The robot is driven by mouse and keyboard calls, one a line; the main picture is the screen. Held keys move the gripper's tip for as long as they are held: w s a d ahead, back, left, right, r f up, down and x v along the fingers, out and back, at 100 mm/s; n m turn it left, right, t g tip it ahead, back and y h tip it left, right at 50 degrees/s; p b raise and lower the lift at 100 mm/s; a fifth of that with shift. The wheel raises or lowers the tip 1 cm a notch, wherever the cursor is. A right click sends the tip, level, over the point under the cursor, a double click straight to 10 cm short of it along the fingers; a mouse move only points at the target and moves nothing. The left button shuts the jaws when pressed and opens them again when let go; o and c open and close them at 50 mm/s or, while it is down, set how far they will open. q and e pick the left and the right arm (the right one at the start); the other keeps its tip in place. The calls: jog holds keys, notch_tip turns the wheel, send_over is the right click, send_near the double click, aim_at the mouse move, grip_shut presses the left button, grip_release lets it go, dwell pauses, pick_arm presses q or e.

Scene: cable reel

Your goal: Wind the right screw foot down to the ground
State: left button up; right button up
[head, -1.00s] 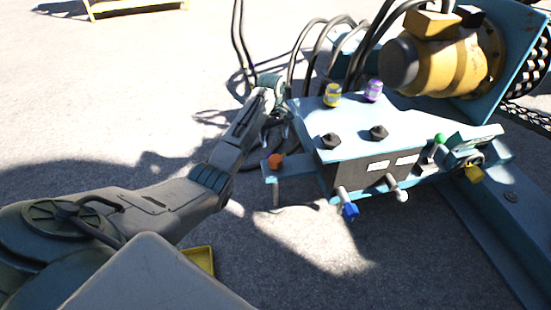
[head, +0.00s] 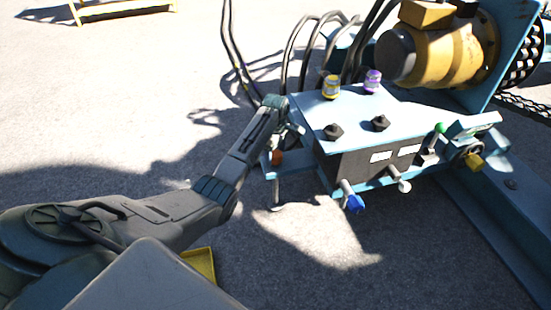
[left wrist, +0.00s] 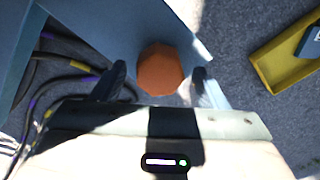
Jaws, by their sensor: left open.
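An orange knob (head: 277,157) tops a screw foot at the left end of a blue bracket, and a thin stem (head: 276,192) hangs below it. My left gripper (head: 284,134) is at the knob, coming from above. In the left wrist view, the orange knob (left wrist: 160,70) lies between the two dark fingers of my left gripper (left wrist: 158,76). The fingers are apart, with a gap visible on the left side; I cannot tell whether the right finger touches it. The lower end of the foot is in shade, so ground contact is unclear. My right gripper is not in view.
A blue control box (head: 360,120) with knobs and levers stands right of the knob, beside a yellow motor (head: 435,52). Black hoses (head: 290,55) run behind. A yellow tray (head: 203,262) lies on the ground below my arm. Open ground lies at left.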

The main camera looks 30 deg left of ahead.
pick_arm(q)
jog(key=shift+f, duration=0.6)
